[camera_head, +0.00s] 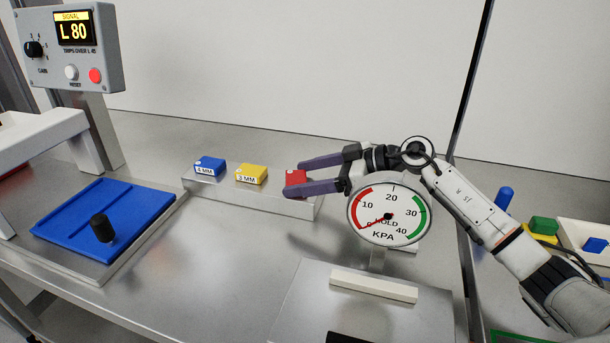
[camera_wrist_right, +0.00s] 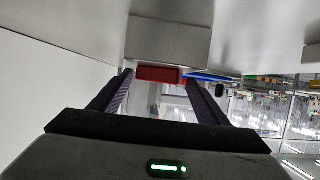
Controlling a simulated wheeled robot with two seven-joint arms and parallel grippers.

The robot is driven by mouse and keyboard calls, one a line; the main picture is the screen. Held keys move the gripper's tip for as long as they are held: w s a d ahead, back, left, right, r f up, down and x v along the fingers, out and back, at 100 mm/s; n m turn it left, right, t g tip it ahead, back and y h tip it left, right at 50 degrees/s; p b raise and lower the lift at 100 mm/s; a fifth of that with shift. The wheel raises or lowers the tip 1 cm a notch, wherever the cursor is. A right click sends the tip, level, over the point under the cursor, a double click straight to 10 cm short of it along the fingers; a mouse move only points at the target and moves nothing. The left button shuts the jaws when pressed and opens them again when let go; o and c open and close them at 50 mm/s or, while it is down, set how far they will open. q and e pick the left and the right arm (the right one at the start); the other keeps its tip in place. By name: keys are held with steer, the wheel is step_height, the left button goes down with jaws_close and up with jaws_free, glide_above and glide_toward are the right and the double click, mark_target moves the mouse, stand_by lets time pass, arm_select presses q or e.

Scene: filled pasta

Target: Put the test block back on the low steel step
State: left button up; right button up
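A red block (camera_head: 296,177) sits at the right end of the low steel step (camera_head: 290,207), in line with a blue block (camera_head: 210,166) marked 4 MM and a yellow block (camera_head: 251,174) marked 3 MM. My right gripper (camera_head: 293,176) reaches in from the right, its two dark fingers on either side of the red block. In the right wrist view the red block (camera_wrist_right: 158,74) lies between the fingertips, with what looks like a narrow gap at each side. The step (camera_wrist_right: 168,42) shows behind it. My left gripper is not in view.
A round KPA gauge (camera_head: 389,215) stands below my right wrist, close to it. A blue plate (camera_head: 75,232) with a black knob (camera_head: 102,228) is at left, near a white arch (camera_head: 40,137) and a signal box (camera_head: 70,47) reading L 80. A pale bar (camera_head: 374,286) lies in front.

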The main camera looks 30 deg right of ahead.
steer(key=shift+o, duration=0.6)
steer(key=shift+d+r, duration=0.1)
steer(key=shift+r, duration=0.1)
steer(key=v, duration=1.1)
steer(key=shift+s+r+b, duration=0.25)
steer(key=shift+s+b, duration=0.1)
steer(key=shift+d, duration=0.2)
stand_by(1.0)
